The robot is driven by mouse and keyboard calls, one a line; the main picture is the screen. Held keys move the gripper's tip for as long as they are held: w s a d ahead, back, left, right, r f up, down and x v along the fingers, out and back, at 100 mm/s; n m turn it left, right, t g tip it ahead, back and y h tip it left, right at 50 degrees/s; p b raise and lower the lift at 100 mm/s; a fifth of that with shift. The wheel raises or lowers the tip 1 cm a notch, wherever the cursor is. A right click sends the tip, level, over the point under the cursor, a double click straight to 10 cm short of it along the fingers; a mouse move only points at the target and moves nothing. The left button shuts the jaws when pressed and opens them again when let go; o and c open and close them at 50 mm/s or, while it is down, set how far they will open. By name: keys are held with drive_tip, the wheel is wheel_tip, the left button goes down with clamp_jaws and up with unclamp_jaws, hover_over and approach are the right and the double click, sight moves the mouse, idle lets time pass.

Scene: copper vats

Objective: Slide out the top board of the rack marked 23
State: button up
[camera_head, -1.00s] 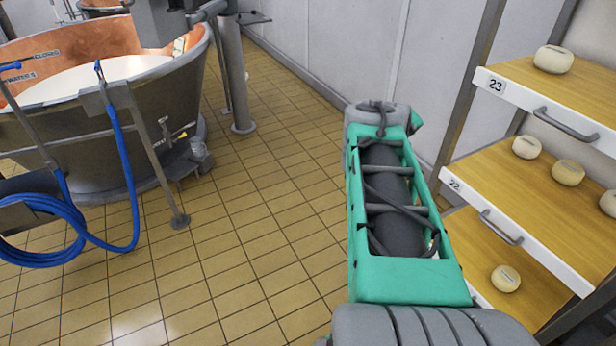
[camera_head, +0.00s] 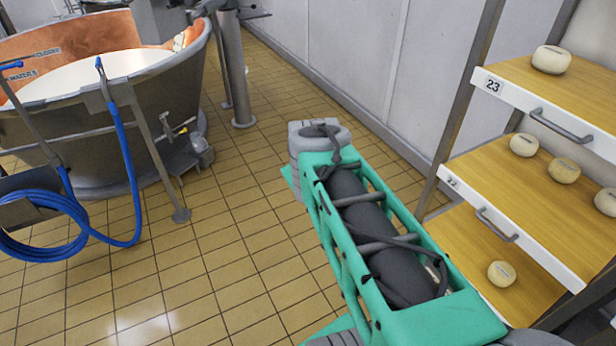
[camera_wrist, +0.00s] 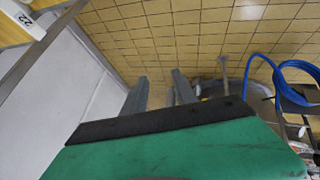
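The top board (camera_head: 565,85) marked 23 is a wooden board with a white front edge and a grey bar handle (camera_head: 561,124), on the rack at the right of the head view. It sits in the rack, and a pale round cheese (camera_head: 552,59) rests on it. My gripper shows in the wrist view (camera_wrist: 162,90) with its two grey fingers apart and nothing between them. It points at the tiled floor, away from the handle. In the head view my green arm reaches out left of the rack, and the gripper itself cannot be made out.
Below is the board marked 22 (camera_head: 516,212), with several cheeses and its own handle (camera_head: 496,224); a lower board (camera_head: 465,240) is under it. A rack post (camera_head: 466,95) stands at the left. A copper-lined vat (camera_head: 120,120) and blue hose (camera_head: 122,160) are left, with clear floor between.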

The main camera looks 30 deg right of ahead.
drive_tip(key=shift+a, duration=0.45)
drive_tip(key=shift+f, duration=0.1)
